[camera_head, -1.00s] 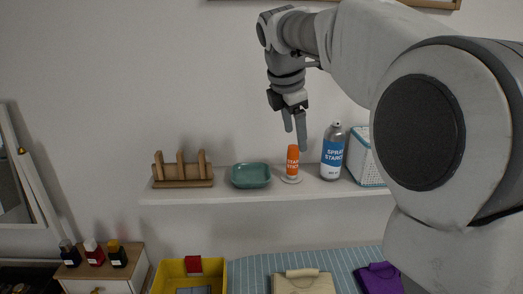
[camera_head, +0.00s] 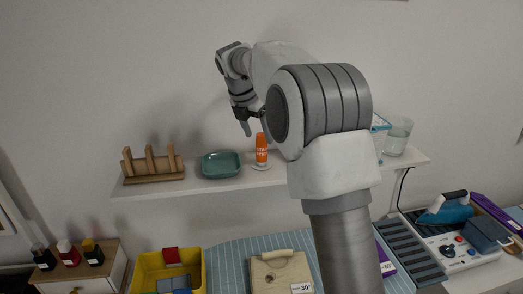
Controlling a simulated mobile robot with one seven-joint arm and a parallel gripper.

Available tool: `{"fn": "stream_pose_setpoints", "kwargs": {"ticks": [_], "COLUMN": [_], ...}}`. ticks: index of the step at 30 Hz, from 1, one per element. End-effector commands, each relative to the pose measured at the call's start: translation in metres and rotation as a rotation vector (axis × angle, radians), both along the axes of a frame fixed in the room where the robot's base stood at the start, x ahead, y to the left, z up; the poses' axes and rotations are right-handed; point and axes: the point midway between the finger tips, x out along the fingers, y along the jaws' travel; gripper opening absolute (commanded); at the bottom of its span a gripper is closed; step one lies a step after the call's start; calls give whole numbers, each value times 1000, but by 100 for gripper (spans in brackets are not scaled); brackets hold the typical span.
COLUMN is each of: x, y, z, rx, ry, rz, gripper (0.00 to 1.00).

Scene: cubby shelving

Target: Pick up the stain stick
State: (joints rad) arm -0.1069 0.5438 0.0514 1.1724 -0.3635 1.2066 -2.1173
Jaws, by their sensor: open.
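The stain stick (camera_head: 261,149) is a small orange tube with white lettering. It stands upright on a small pale round coaster (camera_head: 261,166) on the white wall shelf (camera_head: 205,184). My gripper (camera_head: 247,130) is open and empty, with its fingers pointing down. In the picture its fingertips are just above and left of the stain stick's top, apart from it. The depth between them is hard to tell.
A teal dish (camera_head: 221,164) and a wooden rack (camera_head: 153,168) stand left of the stick. A glass of water (camera_head: 398,136) stands far right. My arm hides the shelf between.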

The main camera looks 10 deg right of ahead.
Motion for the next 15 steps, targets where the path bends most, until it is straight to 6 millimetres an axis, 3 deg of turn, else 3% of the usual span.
{"fn": "stream_pose_setpoints", "kwargs": {"ticks": [15], "x": [20], "y": [-19], "z": [-51], "rx": [-1], "ry": [3], "rz": [-3], "gripper": [75]}}
